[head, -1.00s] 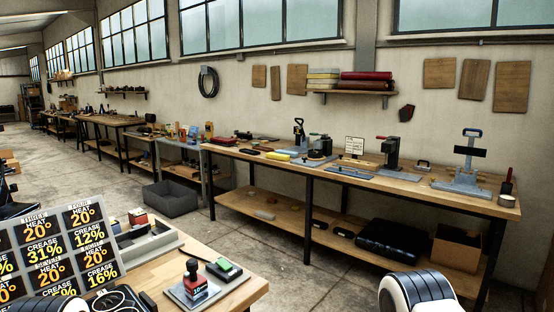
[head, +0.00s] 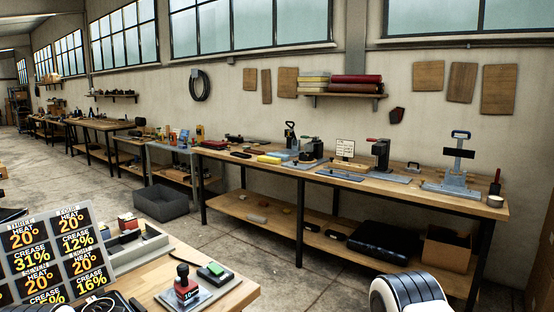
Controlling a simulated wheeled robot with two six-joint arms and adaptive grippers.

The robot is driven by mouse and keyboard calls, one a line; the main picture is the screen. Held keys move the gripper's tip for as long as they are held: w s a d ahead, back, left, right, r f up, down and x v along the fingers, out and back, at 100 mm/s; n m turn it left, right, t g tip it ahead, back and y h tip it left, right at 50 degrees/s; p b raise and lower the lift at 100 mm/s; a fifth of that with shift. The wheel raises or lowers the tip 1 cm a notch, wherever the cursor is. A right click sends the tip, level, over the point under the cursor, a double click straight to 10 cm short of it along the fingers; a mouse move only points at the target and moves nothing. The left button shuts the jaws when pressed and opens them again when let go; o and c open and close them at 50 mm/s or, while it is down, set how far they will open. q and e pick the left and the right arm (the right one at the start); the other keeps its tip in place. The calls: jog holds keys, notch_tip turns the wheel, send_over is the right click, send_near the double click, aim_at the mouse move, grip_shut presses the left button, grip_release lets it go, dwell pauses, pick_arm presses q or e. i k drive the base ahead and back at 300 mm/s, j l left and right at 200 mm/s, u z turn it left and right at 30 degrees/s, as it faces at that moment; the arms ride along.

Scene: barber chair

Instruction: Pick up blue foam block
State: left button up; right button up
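I cannot make out a blue foam block for certain. A small blue item (head: 183,137) stands among tools on the farther bench, too small to identify. A yellow block (head: 269,159) lies on the long wooden workbench (head: 400,190), with flat blue-grey plates (head: 340,176) to its right. Neither gripper shows in the head view. A white and black rounded part, likely of my own arm, shows at the bottom right.
A near table (head: 240,291) at bottom left holds a red and black stamp (head: 186,285), a green-topped block (head: 213,270) and a number board (head: 60,253). A grey bin (head: 162,203) stands on the floor. Open floor lies between near table and long bench.

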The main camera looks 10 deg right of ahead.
aim_at(285, 158)
jog(key=i+l+z, duration=0.55)
jog(key=i+z, duration=0.75)
jog(key=i+u, duration=0.15)
jog(key=i, duration=0.35)
jog(key=i+l+u, duration=0.2)
jog(key=i, duration=0.25)
jog(key=i+l+u, duration=0.15)
jog(key=i, duration=0.35)
jog(key=i+j+u, duration=0.2)
jog(key=i+u, duration=0.2)
jog(key=i+j+u, duration=0.15)
jog(key=i+u, duration=0.15)
jog(key=u, duration=0.15)
jog(key=i+u, duration=0.4)
jog(key=i+l+u, duration=0.2)
jog(key=i+u, duration=0.2)
jog(key=i+j+z, duration=0.3)
jog(key=i, duration=0.3)
jog(key=i+j+z, duration=0.25)
jog(key=i+j, duration=0.15)
jog(key=i, duration=0.15)
